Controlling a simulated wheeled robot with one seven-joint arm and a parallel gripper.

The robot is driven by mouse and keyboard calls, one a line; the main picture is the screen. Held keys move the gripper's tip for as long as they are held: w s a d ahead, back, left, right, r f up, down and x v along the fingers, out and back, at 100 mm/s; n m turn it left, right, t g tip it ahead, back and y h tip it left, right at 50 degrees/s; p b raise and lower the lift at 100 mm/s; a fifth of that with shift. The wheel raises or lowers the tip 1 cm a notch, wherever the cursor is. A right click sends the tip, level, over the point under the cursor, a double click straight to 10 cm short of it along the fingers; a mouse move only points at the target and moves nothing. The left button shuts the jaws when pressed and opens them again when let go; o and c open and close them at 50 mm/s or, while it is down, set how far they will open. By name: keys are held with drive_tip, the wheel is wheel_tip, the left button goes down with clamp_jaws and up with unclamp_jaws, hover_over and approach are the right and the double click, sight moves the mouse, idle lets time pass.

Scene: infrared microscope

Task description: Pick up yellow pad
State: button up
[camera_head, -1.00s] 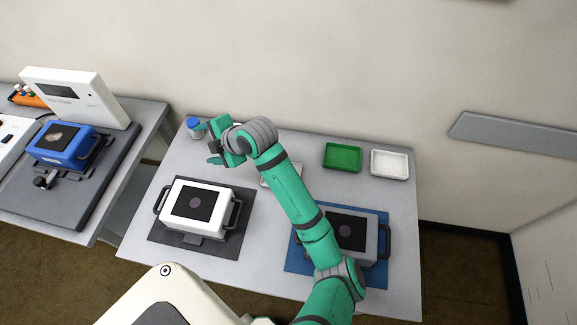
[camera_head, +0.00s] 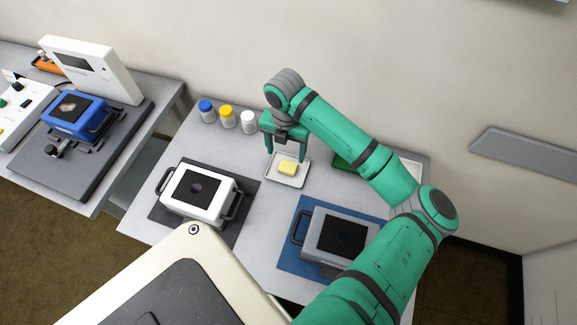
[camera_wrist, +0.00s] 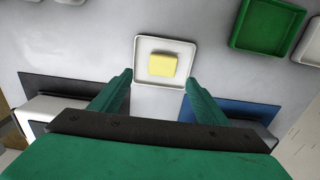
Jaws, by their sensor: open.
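The yellow pad (camera_head: 288,168) is a small pale yellow block lying in a shallow white tray (camera_head: 281,181) at the middle of the table. In the wrist view the yellow pad (camera_wrist: 162,64) lies near the centre of the white tray (camera_wrist: 145,42), beyond my fingertips. My gripper (camera_head: 286,152) is open and empty, with its fingers pointing down above the tray's back part. In the wrist view my gripper's two fingers (camera_wrist: 159,76) stand apart, one on each side of the tray's near edge. Nothing hides the pad.
A green tray (camera_head: 343,161) is partly hidden behind my arm. Blue-capped (camera_head: 207,110), yellow-capped (camera_head: 227,117) and white-capped (camera_head: 248,122) jars stand at the back left. A white device (camera_head: 197,191) on a dark mat and a grey device (camera_head: 341,236) on a blue mat stand in front.

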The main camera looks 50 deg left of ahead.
sight(288, 166)
drive_tip(key=f, duration=0.8)
drive_tip(key=shift+w+d+f, duration=0.15)
drive_tip(key=shift+w+d, duration=0.05)
drive_tip(key=shift+d, duration=0.05)
drive_tip(key=c, duration=1.1)
